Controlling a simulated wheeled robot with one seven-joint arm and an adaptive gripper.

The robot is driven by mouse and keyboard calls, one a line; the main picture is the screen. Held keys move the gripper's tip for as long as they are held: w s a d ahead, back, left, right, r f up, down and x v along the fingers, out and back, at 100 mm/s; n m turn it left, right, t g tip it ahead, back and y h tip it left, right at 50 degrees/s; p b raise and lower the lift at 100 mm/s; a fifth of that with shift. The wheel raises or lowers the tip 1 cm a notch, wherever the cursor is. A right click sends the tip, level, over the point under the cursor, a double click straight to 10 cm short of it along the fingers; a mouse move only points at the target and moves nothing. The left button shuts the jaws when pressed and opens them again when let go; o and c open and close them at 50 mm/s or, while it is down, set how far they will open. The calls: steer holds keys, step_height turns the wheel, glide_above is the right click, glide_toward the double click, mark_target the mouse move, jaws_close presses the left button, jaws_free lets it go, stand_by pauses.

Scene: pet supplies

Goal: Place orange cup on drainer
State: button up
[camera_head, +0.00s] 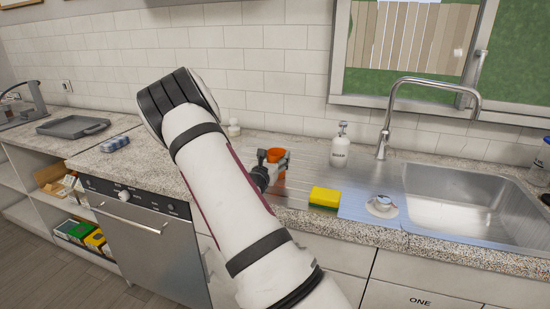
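The orange cup (277,155) shows behind my gripper (268,170), beside the left part of the drainer. Its lower part is partly hidden by the gripper. My gripper is at the cup, but whether its fingers touch or close on it cannot be told. The drainer (372,178) is the ridged steel surface to the left of the sink basin. I cannot tell whether the cup rests on a surface or is held above it.
A yellow and green sponge (324,198), a small whitish item (381,205) and a white soap bottle (339,146) stand on or by the drainer. The faucet (388,120) rises behind the basin (455,198). My arm hides part of the counter.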

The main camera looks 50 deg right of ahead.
steer(key=o, duration=0.4)
